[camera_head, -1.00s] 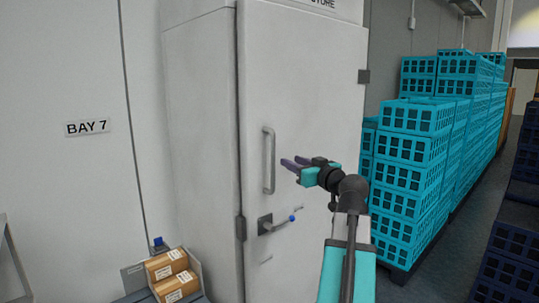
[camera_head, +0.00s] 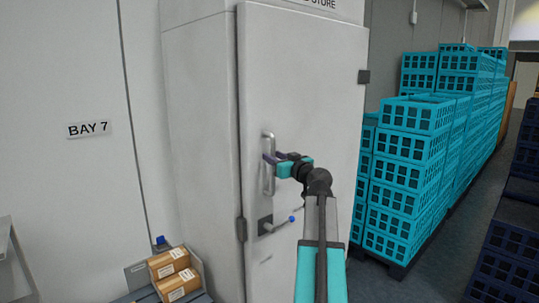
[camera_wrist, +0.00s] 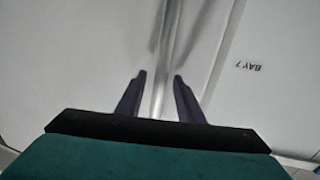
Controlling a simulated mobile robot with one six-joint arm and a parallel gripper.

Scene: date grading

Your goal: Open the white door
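The white door (camera_head: 300,90) stands in front of me and looks closed in its frame. A vertical metal bar handle (camera_head: 268,184) is on its left part, and a lever latch with a blue knob (camera_head: 291,219) sits below. My gripper (camera_head: 269,158) is at the upper part of the bar handle. In the wrist view my gripper's two dark fingers (camera_wrist: 160,76) are apart, one on each side of the metal bar (camera_wrist: 166,60). Gaps show between the bar and both fingers.
Stacked turquoise crates (camera_head: 410,150) stand to the right of the door. Cardboard boxes (camera_head: 172,275) sit low at the left. A wall sign reading BAY 7 (camera_head: 88,129) is at the left. Dark crates (camera_head: 510,235) stand at the far right, with an aisle between.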

